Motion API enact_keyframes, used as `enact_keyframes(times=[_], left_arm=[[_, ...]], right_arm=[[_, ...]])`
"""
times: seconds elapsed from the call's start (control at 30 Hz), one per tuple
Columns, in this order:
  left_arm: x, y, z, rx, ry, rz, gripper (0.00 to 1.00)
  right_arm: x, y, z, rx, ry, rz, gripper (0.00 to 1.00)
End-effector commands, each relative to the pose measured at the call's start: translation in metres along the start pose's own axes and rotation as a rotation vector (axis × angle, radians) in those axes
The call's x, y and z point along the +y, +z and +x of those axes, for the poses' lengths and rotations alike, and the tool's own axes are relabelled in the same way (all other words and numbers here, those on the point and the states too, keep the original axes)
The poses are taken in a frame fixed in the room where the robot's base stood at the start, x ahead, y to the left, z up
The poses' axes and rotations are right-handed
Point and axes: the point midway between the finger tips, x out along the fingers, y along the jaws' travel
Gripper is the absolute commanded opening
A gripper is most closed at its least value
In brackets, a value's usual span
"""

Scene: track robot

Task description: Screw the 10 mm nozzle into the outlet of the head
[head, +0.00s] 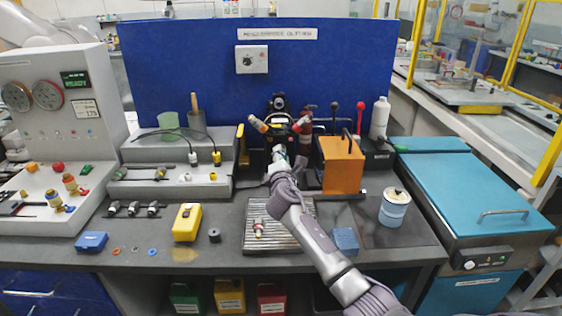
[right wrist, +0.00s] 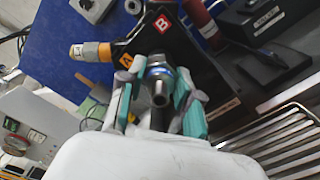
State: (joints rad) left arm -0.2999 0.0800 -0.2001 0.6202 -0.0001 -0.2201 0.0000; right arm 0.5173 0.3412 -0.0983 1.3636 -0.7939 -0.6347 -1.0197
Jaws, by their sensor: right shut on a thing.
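The black dispensing head (head: 279,104) stands at the back middle, before the blue panel. In the right wrist view the head (right wrist: 165,38) carries an orange A label and a red B label. My right gripper (head: 281,158) reaches up to the underside of the head. In the right wrist view its teal-padded fingers (right wrist: 157,92) are shut around a grey metal nozzle with a blue ring (right wrist: 160,88). The nozzle lies directly at the head's lower end; I cannot tell whether its thread is engaged. The outlet is hidden behind it. My left gripper is not in view.
A slatted metal tray (head: 270,241) lies below, with a small red-tipped part (head: 258,229) on it. An orange block (head: 342,164) stands close to the right of the gripper. A yellow device (head: 187,222) and several small fittings (head: 132,209) lie to the left.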

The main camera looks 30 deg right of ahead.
Motion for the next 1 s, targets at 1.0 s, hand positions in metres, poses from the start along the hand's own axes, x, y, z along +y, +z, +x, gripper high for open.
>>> enact_keyframes(times=[1.0], left_arm=[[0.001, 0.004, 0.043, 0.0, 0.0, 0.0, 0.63]], right_arm=[[-0.002, -0.002, 0.0, 0.001, 0.0, 0.596, 0.0]])
